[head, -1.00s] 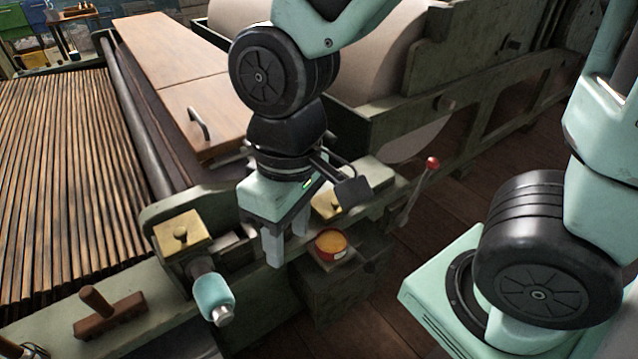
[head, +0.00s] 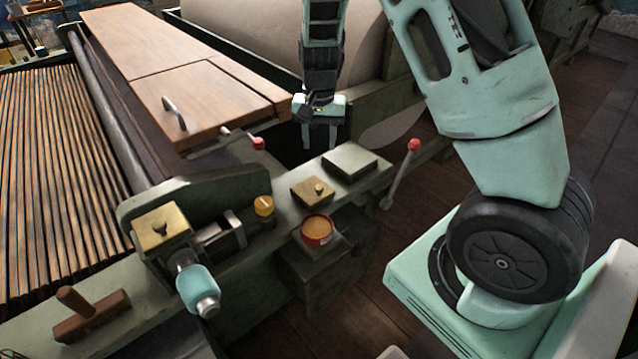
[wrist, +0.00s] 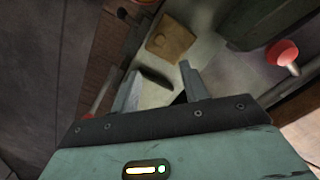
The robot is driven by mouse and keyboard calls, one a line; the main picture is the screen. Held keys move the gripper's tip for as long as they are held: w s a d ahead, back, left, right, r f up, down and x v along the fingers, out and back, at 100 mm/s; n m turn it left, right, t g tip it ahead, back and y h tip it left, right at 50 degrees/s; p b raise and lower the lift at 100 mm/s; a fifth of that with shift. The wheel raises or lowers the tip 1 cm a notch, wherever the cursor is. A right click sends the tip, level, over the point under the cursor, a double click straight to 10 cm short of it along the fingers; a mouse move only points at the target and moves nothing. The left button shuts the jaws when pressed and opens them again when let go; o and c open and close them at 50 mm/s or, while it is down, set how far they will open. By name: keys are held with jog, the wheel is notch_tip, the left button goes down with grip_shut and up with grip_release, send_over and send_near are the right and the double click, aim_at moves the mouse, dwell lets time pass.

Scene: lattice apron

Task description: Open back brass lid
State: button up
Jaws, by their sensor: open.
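The back brass lid (head: 311,192), a square plate with a small round knob, lies flat on the green ledge. It also shows in the wrist view (wrist: 168,42), beyond my fingertips. A second brass lid (head: 163,228) with a knob sits nearer, at the left. My gripper (head: 322,145) is open and points down behind the ledge, beyond the back lid and apart from it. The wrist view shows my two fingers (wrist: 158,85) spread with nothing held between them.
Red-knobbed levers (head: 414,146) (head: 258,143) rise at the right and behind. A teal-handled part (head: 198,287) juts out in front.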

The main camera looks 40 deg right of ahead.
aim_at(319, 187)
notch_tip(319, 187, down, 14)
jog(key=shift+f, duration=0.25)
jog(key=shift+c, duration=0.4)
grip_shut()
